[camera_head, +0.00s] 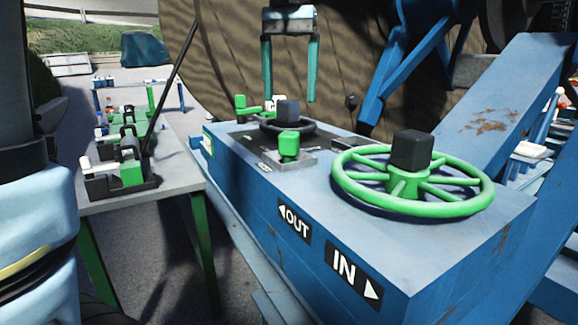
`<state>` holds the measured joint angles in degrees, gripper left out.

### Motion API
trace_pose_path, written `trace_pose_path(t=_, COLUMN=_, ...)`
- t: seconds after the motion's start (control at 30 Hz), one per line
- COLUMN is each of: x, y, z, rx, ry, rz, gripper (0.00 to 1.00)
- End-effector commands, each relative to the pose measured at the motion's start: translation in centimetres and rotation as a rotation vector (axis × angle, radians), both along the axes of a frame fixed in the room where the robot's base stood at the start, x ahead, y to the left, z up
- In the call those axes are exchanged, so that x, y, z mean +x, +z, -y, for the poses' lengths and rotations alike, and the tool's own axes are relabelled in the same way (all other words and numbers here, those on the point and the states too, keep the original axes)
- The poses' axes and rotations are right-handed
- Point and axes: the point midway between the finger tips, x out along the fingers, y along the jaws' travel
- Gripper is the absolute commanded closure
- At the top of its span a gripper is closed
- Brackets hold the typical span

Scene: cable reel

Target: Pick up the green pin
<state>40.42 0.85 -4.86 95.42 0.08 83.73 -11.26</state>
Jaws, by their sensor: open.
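A small upright green block-topped piece (289,144), which looks like the green pin, stands on a grey plate on top of the blue console (350,235). Its lower end is hidden in the plate. My gripper (289,98) is at the top centre, pointing down with two teal fingers spread apart and nothing between them. In the picture it is above the green piece and the dark knob (287,110) behind it. How far apart they are in depth I cannot tell.
A green handwheel (370,192) with a black knob (411,150) sits at the console's right. A smaller dark wheel (305,127) and another green knob (240,102) are farther back. A table (175,172) with green and black fixtures stands left. A large reel (225,45) rises behind.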

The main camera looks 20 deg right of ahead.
Motion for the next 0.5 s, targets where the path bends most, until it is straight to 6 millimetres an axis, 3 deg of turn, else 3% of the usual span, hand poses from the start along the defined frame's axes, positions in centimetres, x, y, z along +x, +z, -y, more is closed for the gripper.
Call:
trace_pose_path(t=0.2, x=0.0, y=-3.4, z=-0.1, rx=0.002, ry=0.001, rz=-0.002, gripper=0.2)
trace_pose_path(t=0.5, x=0.1, y=-6.0, z=-0.1, rx=0.004, ry=0.001, rz=-0.004, gripper=0.2)
